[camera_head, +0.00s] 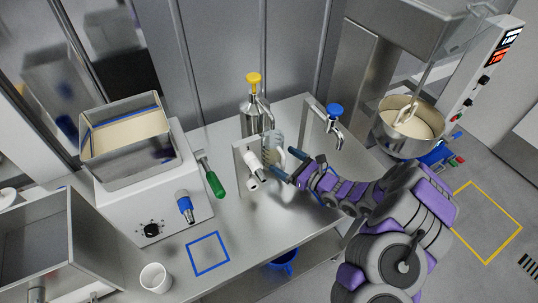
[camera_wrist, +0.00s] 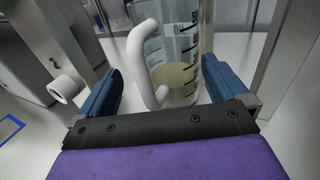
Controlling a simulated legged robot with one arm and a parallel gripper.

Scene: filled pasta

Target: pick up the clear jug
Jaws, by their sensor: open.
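The clear jug (camera_wrist: 185,40) stands upright on the steel table, with dark measuring marks and a white handle (camera_wrist: 138,60) facing my gripper. Some pale yellowish content shows at its bottom. In the head view the jug (camera_head: 278,141) is partly hidden behind the handle and my gripper. My gripper (camera_head: 283,176) is open in front of the jug. In the wrist view its two blue fingers (camera_wrist: 162,90) are spread to either side, with the handle and jug between and beyond them. I cannot tell whether either finger touches the jug.
A steel bottle with a yellow top (camera_head: 253,110) stands just behind the jug. A metal frame with a white nozzle (camera_head: 252,168) is close at left, and a blue-knobbed tap (camera_head: 334,112) at right. A white cup (camera_head: 155,278) and blue square (camera_head: 208,253) lie at front left.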

